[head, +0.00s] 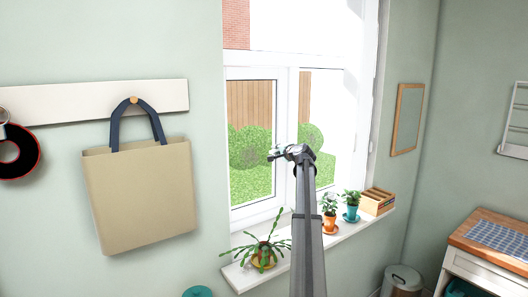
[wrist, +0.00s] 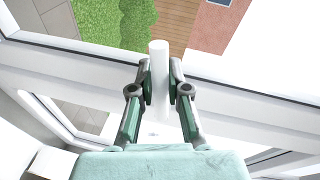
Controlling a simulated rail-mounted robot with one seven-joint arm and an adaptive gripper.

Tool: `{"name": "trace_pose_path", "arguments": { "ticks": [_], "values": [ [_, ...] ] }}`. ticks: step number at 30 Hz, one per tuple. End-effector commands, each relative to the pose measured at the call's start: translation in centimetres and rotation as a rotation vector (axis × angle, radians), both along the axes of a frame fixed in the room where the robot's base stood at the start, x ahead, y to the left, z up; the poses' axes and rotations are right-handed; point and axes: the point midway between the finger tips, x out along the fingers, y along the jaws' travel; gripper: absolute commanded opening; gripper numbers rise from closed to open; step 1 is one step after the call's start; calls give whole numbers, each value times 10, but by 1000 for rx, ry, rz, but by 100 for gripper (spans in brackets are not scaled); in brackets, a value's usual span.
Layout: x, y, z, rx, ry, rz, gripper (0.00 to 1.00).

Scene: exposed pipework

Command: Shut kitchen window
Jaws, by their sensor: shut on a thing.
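The kitchen window (head: 297,62) has a white frame and stands in the wall behind the sill; garden and fence show through the glass. Its left casement (head: 236,74) has its own white frame; I cannot tell from these frames how far it stands open. My gripper (head: 277,154) is in front of the window near the middle upright. In the wrist view, my gripper (wrist: 159,84) is shut on a white rod-like window handle (wrist: 158,52), with one finger on each side. The white frame (wrist: 235,95) runs across behind the fingers. In the head view the handle is hidden or too small to make out.
The sill (head: 340,235) holds a spiky plant (head: 263,253), two small potted plants (head: 329,212) (head: 351,205) and a wooden box (head: 377,201). A beige bag (head: 140,195) hangs at left. A wooden-topped cabinet (head: 485,250) stands at right.

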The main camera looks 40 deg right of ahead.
Motion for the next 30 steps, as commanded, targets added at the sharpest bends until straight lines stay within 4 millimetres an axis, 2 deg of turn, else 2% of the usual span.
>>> {"name": "trace_pose_path", "arguments": {
  "ticks": [1, 10, 11, 12, 13, 23, 26, 30],
  "values": [
    [-5, 5, -2, 0, 2, 5, 0],
    [-7, 7, -2, 3, 6, 8, 0],
    [-7, 7, -2, 3, 6, 8, 27],
    [-7, 7, -2, 3, 5, 7, 41],
    [-7, 7, -2, 3, 5, 7, 42],
    [-6, 6, -1, 1, 3, 6, 42],
    [-12, 8, 0, 0, 2, 5, 42],
    [-30, 15, 3, 1, 2, 6, 42]
  ]
}}
